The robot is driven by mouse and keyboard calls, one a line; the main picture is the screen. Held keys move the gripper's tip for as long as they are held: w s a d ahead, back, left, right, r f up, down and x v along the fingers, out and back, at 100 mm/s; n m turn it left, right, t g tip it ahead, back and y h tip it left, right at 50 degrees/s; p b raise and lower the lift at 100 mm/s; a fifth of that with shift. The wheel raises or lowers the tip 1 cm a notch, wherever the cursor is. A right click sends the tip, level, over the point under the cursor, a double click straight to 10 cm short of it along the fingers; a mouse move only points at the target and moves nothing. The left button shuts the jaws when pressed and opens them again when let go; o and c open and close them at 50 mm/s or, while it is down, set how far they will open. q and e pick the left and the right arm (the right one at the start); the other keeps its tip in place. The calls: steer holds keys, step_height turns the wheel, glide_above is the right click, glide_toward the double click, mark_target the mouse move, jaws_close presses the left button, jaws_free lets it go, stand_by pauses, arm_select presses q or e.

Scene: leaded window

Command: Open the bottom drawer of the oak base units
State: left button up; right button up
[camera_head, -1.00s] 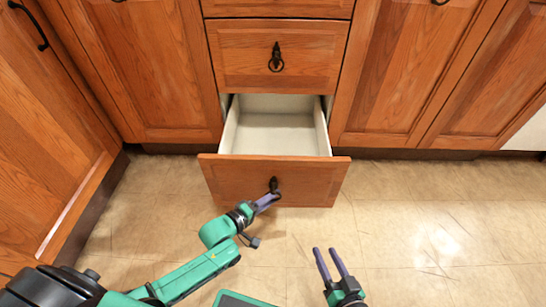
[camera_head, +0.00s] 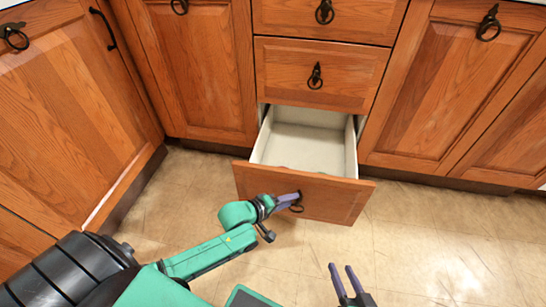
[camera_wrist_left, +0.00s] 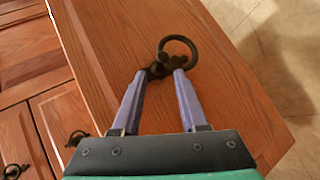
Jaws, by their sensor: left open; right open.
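The bottom drawer (camera_head: 262,184) of the oak base units is pulled well out, and its pale empty inside shows in the head view. Its dark ring handle (camera_head: 297,204) is on the drawer front; the ring also shows in the left wrist view (camera_wrist_left: 181,43). My left gripper (camera_head: 298,197) is at this handle, open, with its purple fingertips on either side of the handle's base, close to it. Whether the fingers touch it I cannot tell. My right gripper (camera_head: 341,268) is open and empty, low in front of the drawer over the floor.
Above is a shut drawer (camera_head: 345,80) with a ring pull. Shut cupboard doors stand to the left (camera_head: 190,75) and right (camera_head: 455,80); another cabinet (camera_head: 60,110) runs along the far left. The tiled floor (camera_head: 440,240) is clear on the right.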

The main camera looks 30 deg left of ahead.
arm_select(q)
steer(key=s+a+f+p, duration=0.1)
steer(key=s+a+p, duration=0.1)
steer(key=s+a, duration=0.2)
steer(key=s+a+f+p, duration=0.2)
steer(key=s+a+p, duration=0.1)
steer(key=s, duration=0.7)
steer(key=shift+s+a+f, duration=0.25)
steer(key=shift+s+a, duration=0.15)
steer(key=shift+a, duration=0.4)
steer(key=shift+p, duration=0.35)
